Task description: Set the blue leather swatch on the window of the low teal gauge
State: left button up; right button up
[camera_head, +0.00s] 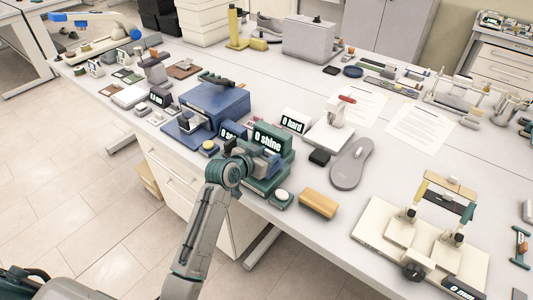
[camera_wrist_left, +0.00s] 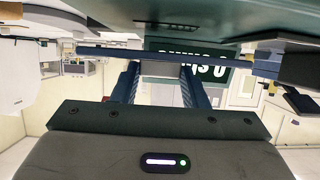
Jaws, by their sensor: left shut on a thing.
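The low teal gauge (camera_head: 272,140) stands near the front edge of the bench in the head view, its display reading "0 shine". The display also shows upside down in the left wrist view (camera_wrist_left: 222,75). My left gripper (camera_head: 267,158) is in front of the display, over the gauge's low base. In the left wrist view my left gripper (camera_wrist_left: 160,82) is shut on a thin blue piece, the blue leather swatch (camera_wrist_left: 105,51), seen nearly edge-on. The gripper mostly hides the swatch in the head view. The gauge's window is hidden, so contact cannot be told. My right gripper is not in view.
A larger blue instrument (camera_head: 215,103) stands behind and left of the gauge. A round-topped teal puck (camera_head: 281,198) and a tan block (camera_head: 318,203) lie to its right, then a grey shoe sole (camera_head: 352,163). A cream fixture (camera_head: 385,225) stands at the right front.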

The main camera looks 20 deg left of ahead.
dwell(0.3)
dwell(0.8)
pick_arm(q)
jog(key=shift+p, duration=0.45)
dwell(0.4)
jog(key=shift+f, duration=0.5)
jog(key=shift+f+b, duration=0.5)
jog(key=shift+b, duration=0.05)
